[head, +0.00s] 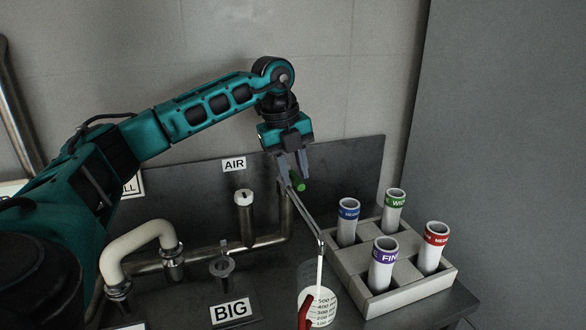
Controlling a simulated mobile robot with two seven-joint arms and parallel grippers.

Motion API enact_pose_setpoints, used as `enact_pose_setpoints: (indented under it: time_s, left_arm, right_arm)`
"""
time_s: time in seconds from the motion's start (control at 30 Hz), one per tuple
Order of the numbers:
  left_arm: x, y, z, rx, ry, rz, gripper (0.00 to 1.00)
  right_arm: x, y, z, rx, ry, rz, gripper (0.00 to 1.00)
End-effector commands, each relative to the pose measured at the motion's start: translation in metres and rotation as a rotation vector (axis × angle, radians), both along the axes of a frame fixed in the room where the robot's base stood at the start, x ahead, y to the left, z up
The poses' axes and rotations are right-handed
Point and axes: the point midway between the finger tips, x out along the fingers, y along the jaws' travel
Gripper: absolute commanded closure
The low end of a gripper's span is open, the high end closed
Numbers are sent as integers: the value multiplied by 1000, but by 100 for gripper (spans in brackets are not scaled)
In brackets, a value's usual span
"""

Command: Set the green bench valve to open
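The green valve handle (299,184) is a short green bar at the top of a thin metal spout (308,217), in front of the back panel. My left gripper (294,175) points down at it from above. Its two fingers stand apart, with the green handle at their tips. I cannot tell whether they touch it. The fingers and wrist hide the valve body, so the handle's exact angle is unclear. My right gripper is out of view.
A beaker (326,301) with a printed scale stands under the spout, with a white strand between them. A grey rack (377,305) with several labelled tubes stands right. Pipes, an AIR sign (234,164) and a BIG sign (231,311) lie left.

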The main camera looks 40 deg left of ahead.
Motion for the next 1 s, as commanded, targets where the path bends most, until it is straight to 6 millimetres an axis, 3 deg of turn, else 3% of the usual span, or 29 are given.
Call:
enact_pose_setpoints:
  time_s: [0.33, 0.77, 1.0]
  left_arm:
    - [0, 0, 0, 0, 0, 0, 100]
    - [0, 0, 1, 0, 0, 2, 100]
    - [7, -4, 2, 0, 1, 116, 100]
  right_arm:
    - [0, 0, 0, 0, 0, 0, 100]
    - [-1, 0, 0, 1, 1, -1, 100]
    - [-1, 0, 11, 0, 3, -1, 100]
